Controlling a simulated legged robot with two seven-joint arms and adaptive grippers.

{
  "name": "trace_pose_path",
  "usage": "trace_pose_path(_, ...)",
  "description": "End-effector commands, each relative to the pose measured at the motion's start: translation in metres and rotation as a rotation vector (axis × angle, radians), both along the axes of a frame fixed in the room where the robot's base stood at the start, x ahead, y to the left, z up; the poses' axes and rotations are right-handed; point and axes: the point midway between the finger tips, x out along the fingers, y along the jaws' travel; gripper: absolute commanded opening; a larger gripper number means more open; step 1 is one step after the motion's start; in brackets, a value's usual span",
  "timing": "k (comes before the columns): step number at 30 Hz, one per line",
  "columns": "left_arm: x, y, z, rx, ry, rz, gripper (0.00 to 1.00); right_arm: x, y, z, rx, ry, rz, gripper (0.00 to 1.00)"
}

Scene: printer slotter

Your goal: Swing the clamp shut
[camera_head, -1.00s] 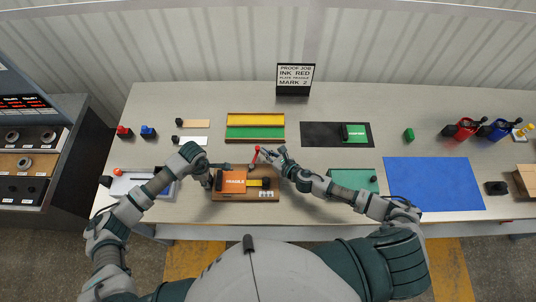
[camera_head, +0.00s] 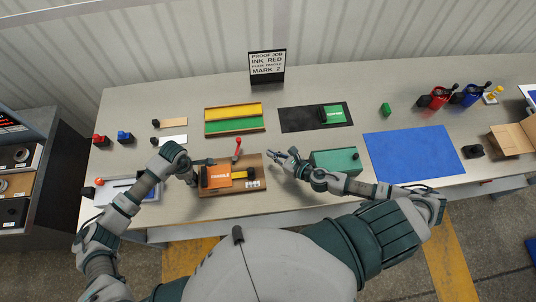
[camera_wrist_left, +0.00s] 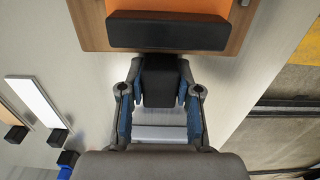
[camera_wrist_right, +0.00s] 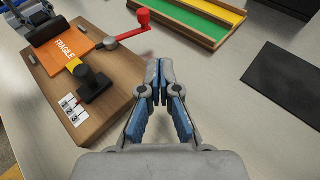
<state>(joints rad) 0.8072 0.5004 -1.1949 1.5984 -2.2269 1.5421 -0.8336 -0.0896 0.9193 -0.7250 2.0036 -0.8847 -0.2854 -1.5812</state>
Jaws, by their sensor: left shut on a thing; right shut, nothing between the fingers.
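The wooden fixture (camera_head: 257,162) lies on the table with an orange "FRAGILE" plate (camera_head: 216,176) on it. The clamp lever with a red handle (camera_head: 237,147) is at its back edge; in the right wrist view the red handle (camera_wrist_right: 143,18) sits on a metal arm (camera_wrist_right: 127,35) extending outward beyond the board edge. My left gripper (camera_head: 193,179) is at the fixture's left side, shut on a black block (camera_wrist_left: 158,80) beside the board. My right gripper (camera_head: 277,156) is shut and empty, right of the fixture and apart from the red handle.
A yellow and green tray (camera_head: 235,131) stands behind the fixture. A dark mat (camera_head: 296,120) holds a green plate. A green box (camera_head: 335,160) sits close to my right arm. A blue mat (camera_head: 412,156) lies farther right. Bare table shows between tray and fixture.

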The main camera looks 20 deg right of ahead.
Motion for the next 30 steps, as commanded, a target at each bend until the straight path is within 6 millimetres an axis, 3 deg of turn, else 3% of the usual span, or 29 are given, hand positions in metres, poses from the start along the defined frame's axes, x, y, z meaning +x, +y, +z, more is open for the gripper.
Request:
trace_pose_path(6, 0.000, 0.000, 0.000, 0.000, 0.000, -0.001, 0.00, -0.021, -0.018, 0.008, 0.001, 0.003, 0.000, 0.00)
trace_pose_path(18, 0.001, 0.000, 0.000, 0.000, 0.000, 0.000, 0.00, -0.026, -0.022, 0.011, 0.000, 0.000, 0.001, 0.00)
trace_pose_path(19, 0.001, 0.000, 0.000, 0.000, 0.000, 0.000, 0.38, -0.026, -0.022, 0.011, 0.000, 0.000, 0.001, 0.00)
trace_pose_path(22, 0.001, 0.000, 0.000, 0.000, 0.000, 0.000, 0.62, -0.026, -0.022, 0.011, 0.000, 0.000, 0.001, 0.00)
trace_pose_path(30, 0.001, 0.000, 0.000, 0.000, 0.000, 0.000, 0.62, -0.026, -0.022, 0.011, 0.000, 0.000, 0.001, 0.00)
